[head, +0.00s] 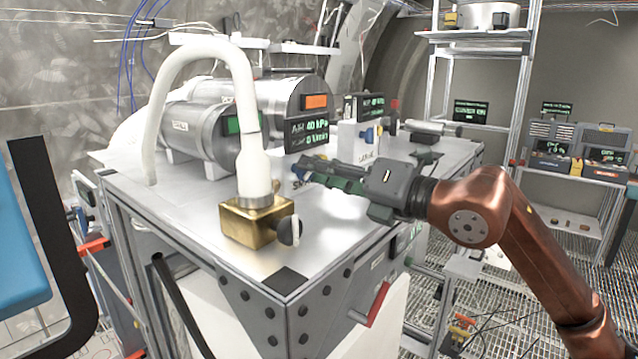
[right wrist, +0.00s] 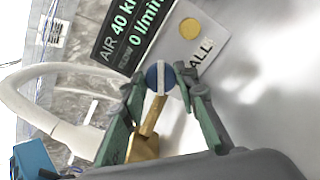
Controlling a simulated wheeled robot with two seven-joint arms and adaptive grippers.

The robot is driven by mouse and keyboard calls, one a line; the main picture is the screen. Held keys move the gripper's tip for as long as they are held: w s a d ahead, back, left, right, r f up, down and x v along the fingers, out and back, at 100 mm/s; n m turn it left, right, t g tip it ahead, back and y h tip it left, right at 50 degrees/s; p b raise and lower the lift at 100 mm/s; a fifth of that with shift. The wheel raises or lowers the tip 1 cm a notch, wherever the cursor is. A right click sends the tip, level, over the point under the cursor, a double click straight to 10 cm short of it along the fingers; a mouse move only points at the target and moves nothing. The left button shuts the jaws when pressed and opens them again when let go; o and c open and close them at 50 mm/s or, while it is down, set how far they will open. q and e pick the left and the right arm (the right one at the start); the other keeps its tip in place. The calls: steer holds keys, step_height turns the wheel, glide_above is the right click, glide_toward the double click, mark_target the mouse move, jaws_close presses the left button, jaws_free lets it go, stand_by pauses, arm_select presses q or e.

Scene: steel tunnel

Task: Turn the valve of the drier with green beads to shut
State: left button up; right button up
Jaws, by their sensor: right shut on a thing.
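Two silver cylinder driers lie on the steel bench: the nearer drier (head: 240,123) has a green window, the other (head: 316,101) an orange one. My right gripper (head: 304,169) reaches in from the right, in front of the driers by a display. In the right wrist view, the fingers of my right gripper (right wrist: 160,82) are around a round blue valve knob (right wrist: 152,77) with a white bar across it. A brass stem (right wrist: 152,116) runs below it. The gripper is shut on this knob. In the head view the fingers hide the knob. My left gripper is not in view.
A brass block (head: 248,226) with a black knob (head: 288,231) and a thick white hose (head: 246,90) stands near the bench's front corner. The display (head: 307,133) reads 40 kPa and 0 l/min. A red lever (head: 376,303) sticks out below the bench edge.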

steer(key=shift+m, duration=0.4)
steer(key=shift+c, duration=0.2)
steer(key=o, duration=1.2)
steer(key=shift+w, duration=0.1)
steer(key=shift+c, duration=0.2)
steer(key=v, duration=1.2)
